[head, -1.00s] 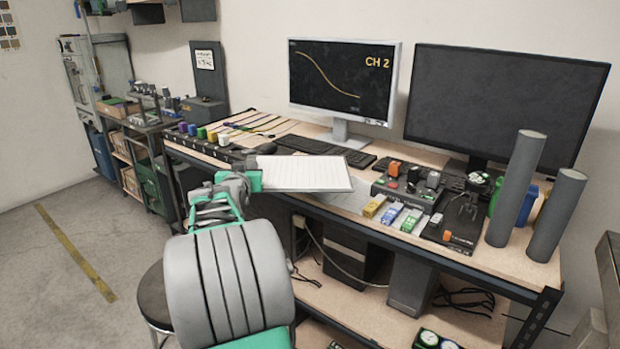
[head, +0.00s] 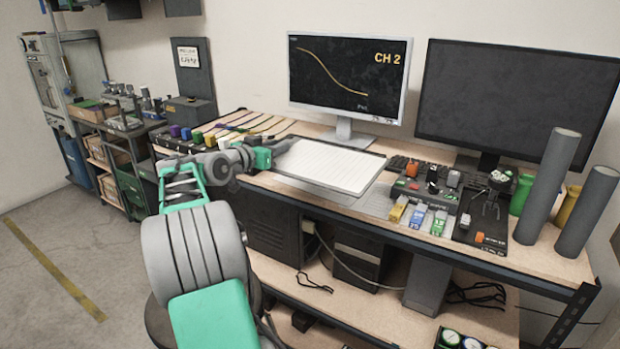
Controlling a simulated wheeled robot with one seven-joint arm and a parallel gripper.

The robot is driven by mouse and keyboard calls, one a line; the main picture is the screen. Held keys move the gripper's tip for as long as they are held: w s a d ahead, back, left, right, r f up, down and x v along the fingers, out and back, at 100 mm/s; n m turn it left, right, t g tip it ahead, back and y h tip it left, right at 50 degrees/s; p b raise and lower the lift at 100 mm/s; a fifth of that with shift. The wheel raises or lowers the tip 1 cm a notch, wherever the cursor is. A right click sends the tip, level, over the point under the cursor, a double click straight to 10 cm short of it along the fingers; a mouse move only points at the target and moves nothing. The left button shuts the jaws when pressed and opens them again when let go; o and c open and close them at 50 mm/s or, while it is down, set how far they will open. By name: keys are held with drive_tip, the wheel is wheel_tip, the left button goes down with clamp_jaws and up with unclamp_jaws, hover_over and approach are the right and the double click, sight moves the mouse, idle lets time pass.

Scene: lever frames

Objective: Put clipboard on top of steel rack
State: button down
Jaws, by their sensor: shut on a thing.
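The clipboard (head: 330,167), a white lined sheet on a dark-edged board, is over the middle of the desk, roughly flat. My gripper (head: 272,157) is shut on its left end, coming from the left side. I cannot tell whether the board's underside touches the desk. The clipboard hides much of the keyboard. A dark metal rack (head: 141,128) with shelves of boxes stands at the far left, with small devices along its top. I cannot tell for sure that it is the steel rack.
The desk (head: 515,243) holds a lit monitor (head: 347,80), a dark monitor (head: 508,100), small coloured blocks and two grey cylinders (head: 548,186) at the right. A row of coloured connectors (head: 196,136) lies at the desk's left end. Floor is clear at the left.

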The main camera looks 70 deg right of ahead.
drive_tip(key=w+d+f, duration=0.1)
drive_tip(key=d+f, duration=0.2)
drive_tip(key=d, duration=0.1)
drive_tip(key=w+d+f+p, duration=0.1)
drive_tip(key=d+f, duration=0.1)
drive_tip(key=d, duration=0.2)
drive_tip(key=w+d+f+p, duration=0.1)
drive_tip(key=d+f, duration=0.2)
drive_tip(key=d, duration=0.1)
drive_tip(key=shift+w+d+f, duration=0.3)
drive_tip(key=shift+w+d, duration=0.05)
drive_tip(key=shift+w+d+f, duration=0.15)
drive_tip(key=shift+d+f, duration=0.25)
drive_tip(key=shift+f, duration=0.15)
wheel_tip(320, 180, down, 3)
drive_tip(key=shift+f, duration=0.1)
drive_tip(key=c, duration=1.2)
unclamp_jaws()
drive_tip(key=shift+o, duration=0.2)
drive_tip(key=shift+p, duration=0.3)
